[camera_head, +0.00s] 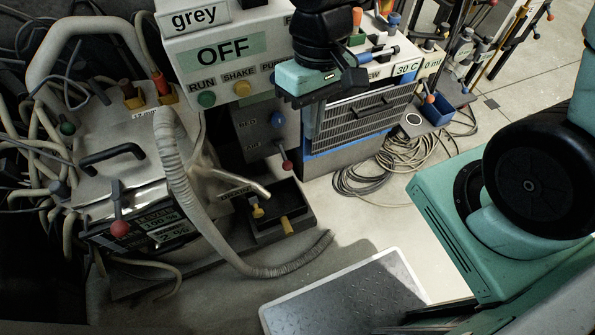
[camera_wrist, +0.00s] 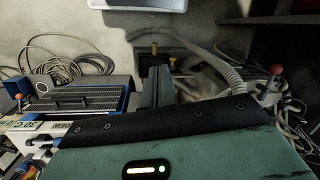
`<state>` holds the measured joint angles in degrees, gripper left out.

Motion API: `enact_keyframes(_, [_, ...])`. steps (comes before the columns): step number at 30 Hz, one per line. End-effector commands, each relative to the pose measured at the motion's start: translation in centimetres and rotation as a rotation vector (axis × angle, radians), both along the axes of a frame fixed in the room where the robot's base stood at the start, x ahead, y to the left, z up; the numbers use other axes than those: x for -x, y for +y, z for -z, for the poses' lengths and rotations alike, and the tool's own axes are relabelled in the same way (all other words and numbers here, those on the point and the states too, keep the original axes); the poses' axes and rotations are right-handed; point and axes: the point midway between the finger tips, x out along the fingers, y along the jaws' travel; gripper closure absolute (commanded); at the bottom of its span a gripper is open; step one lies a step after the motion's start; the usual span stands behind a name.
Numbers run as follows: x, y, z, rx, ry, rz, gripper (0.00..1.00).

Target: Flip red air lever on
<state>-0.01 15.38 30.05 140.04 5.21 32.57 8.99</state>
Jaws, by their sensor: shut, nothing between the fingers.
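The red air lever (camera_head: 287,165) has a red ball knob on a short stem. It sticks out low on the grey front of the control box (camera_head: 265,125), beside the "AIR" label. I cannot tell its on or off position for sure. My gripper (camera_head: 311,130) points down, a little above and to the right of the red knob, apart from it in the head view. In the wrist view the dark fingers (camera_wrist: 160,74) are together with nothing held. The air lever cannot be made out there; the hand may hide it.
The box's display (camera_head: 222,54) reads "OFF". Another red knob (camera_head: 120,229) sits on the machine at left. A ribbed hose (camera_head: 185,190) and a black tray with yellow knobs (camera_head: 270,232) lie near the lever. A grilled unit (camera_head: 355,120) stands at right; floor lies below.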

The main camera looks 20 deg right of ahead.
Motion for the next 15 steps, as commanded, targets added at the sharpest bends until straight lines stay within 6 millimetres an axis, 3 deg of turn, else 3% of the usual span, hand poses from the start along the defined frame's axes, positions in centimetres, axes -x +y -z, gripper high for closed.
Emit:
enact_keyframes(1, [-0.7, -0.4, 3.4, -0.012, 0.031, 0.053, 1.00])
enact_keyframes(3, [-1.8, -0.9, 6.4, -0.034, 0.068, 0.126, 1.00])
enact_keyframes(15, [-7.3, -4.0, 22.2, -0.232, 0.259, 0.576, 1.00])
